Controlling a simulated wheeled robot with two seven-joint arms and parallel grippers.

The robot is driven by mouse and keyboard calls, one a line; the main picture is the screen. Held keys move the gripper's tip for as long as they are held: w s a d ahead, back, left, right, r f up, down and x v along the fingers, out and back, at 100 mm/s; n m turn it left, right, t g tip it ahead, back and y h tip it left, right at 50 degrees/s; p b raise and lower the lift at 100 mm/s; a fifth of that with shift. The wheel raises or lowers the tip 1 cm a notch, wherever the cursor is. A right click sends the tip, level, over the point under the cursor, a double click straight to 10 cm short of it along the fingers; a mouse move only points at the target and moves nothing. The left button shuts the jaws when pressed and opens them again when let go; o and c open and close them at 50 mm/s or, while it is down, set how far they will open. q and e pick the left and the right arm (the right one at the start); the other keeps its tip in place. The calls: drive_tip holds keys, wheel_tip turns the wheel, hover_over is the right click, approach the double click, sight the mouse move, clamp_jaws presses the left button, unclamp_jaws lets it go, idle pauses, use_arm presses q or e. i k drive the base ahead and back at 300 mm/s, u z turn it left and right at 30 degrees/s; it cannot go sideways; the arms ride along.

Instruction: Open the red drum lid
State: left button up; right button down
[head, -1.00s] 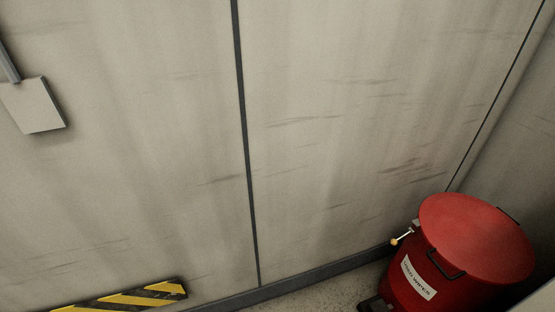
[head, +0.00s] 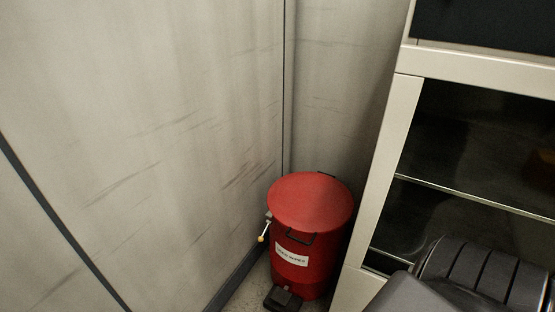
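The red drum (head: 312,272) stands on the floor in the corner, between the wall and a cabinet. Its round red lid (head: 311,200) is closed on top. A dark handle (head: 300,239) sits at the front near the rim, above a white label (head: 291,254). A black foot pedal (head: 284,299) is at the base. A small lever with a yellowish knob (head: 262,238) sticks out at the drum's left side. Neither gripper is in view.
A light-framed cabinet (head: 386,165) with dark glass stands close on the drum's right. Pale wall panels (head: 150,130) stand on the left. A little floor (head: 250,297) shows left of the drum. A dark ribbed part, probably mine, fills the lower right corner.

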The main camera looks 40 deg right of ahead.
sight(314, 204)
drive_tip(key=z, duration=1.05)
drive_tip(key=k, duration=0.65)
drive_tip(key=z, duration=1.35)
drive_tip(key=i, duration=0.65)
drive_tip(key=u, duration=0.05)
